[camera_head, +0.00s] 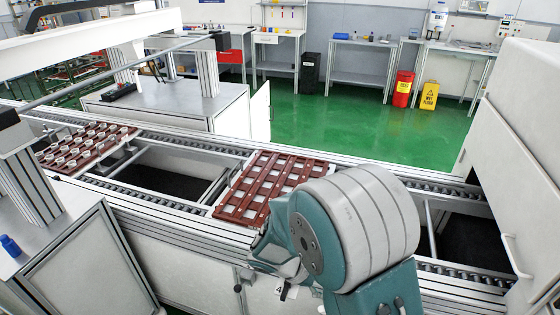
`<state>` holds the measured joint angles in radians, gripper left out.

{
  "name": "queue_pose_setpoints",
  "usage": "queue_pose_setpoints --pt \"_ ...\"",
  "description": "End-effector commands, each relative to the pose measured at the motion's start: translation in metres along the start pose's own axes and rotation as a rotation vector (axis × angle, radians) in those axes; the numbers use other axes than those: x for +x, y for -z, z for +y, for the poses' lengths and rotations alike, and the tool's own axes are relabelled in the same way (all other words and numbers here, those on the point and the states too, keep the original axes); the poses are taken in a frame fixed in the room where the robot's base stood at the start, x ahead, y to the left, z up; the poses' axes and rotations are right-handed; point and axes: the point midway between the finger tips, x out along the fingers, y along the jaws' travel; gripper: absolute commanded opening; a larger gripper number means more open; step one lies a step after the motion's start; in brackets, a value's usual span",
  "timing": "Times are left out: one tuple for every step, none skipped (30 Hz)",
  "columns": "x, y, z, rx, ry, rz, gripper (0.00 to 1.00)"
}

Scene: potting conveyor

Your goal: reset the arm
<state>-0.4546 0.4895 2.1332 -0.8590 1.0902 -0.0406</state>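My arm (345,235) shows at the lower middle right, with a rounded grey and teal joint in front of the conveyor. It covers the right part of a brown slotted tray (250,207) on the conveyor. My gripper cannot be seen in this view.
The roller conveyor (185,203) runs from upper left to lower right. A second brown tray (62,160) with several white round pieces sits at the left. White machine housing (515,150) stands close at the right.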

Motion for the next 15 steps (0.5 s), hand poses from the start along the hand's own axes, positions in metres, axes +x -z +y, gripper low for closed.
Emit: queue_pose_setpoints --pt "-0.007 -0.015 0.004 0.062 0.027 0.029 0.74" --pt "-0.01 -0.023 0.005 0.095 0.044 0.044 0.74" --pt "-0.015 -0.033 0.006 0.139 0.067 0.066 0.74" --pt "-0.018 -0.041 0.006 0.174 0.085 0.084 0.74" --pt "-0.022 -0.048 0.006 0.207 0.101 0.101 0.74" --pt "-0.026 -0.058 0.007 0.251 0.123 0.123 0.74" --pt "-0.029 -0.065 0.007 0.285 0.139 0.141 0.74" --pt "-0.033 -0.072 0.006 0.318 0.155 0.158 0.74" --pt "-0.037 -0.082 0.006 0.362 0.176 0.182 0.74" --pt "-0.04 -0.088 0.005 0.395 0.19 0.201 0.74" --pt "-0.043 -0.095 0.005 0.428 0.204 0.22 0.74" --pt "-0.047 -0.104 0.003 0.472 0.224 0.245 0.74" --pt "-0.051 -0.111 0.002 0.505 0.238 0.265 0.74" --pt "-0.054 -0.117 0.001 0.537 0.252 0.284 0.74" --pt "-0.058 -0.126 -0.001 0.58 0.27 0.31 0.74"
